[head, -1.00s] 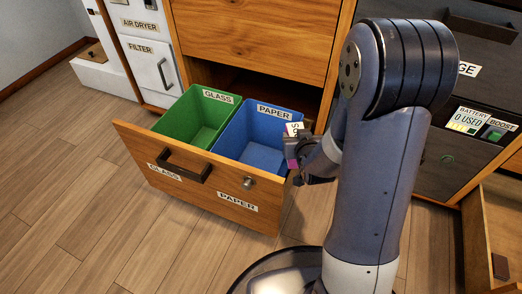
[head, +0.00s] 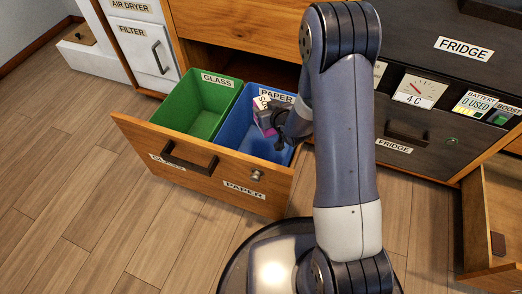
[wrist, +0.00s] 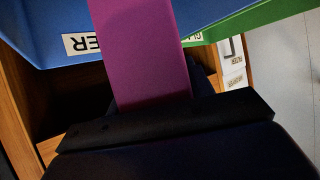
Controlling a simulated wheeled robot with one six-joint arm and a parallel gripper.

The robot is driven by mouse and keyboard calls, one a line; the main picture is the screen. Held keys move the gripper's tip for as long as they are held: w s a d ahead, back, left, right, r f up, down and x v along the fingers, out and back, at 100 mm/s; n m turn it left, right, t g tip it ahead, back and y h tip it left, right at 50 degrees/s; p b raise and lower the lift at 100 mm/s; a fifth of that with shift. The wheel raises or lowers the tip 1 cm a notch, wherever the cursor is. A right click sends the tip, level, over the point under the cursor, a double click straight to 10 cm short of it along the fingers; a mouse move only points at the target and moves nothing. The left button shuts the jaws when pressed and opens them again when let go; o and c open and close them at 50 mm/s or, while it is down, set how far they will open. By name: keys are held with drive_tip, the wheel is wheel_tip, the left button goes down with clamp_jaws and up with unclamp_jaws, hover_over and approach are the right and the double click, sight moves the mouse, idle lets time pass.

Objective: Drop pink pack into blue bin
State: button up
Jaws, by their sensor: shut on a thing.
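The pink pack (head: 265,118) is held in my gripper (head: 277,121), over the blue bin (head: 232,132) labelled PAPER in the head view. The pack shows white and pink faces there and appears as a magenta slab (wrist: 138,50) in the wrist view. My gripper is shut on it. The blue bin's wall (wrist: 40,30) shows behind the pack in the wrist view. My arm partly covers the bin's right side. How far the pack is above the bin floor is hard to tell.
The green bin (head: 191,125) labelled GLASS stands left of the blue bin in the same open wooden drawer (head: 205,178). A dark fridge front (head: 425,150) is at the right. Another open drawer (head: 477,220) is at the right edge. Wooden floor lies free at left.

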drive_tip(key=shift+f, duration=0.8)
drive_tip(key=o, duration=1)
drive_tip(key=shift+s+r, duration=0.1)
drive_tip(key=shift+p+v, duration=1.2)
drive_tip(key=shift+v, duration=4.15)
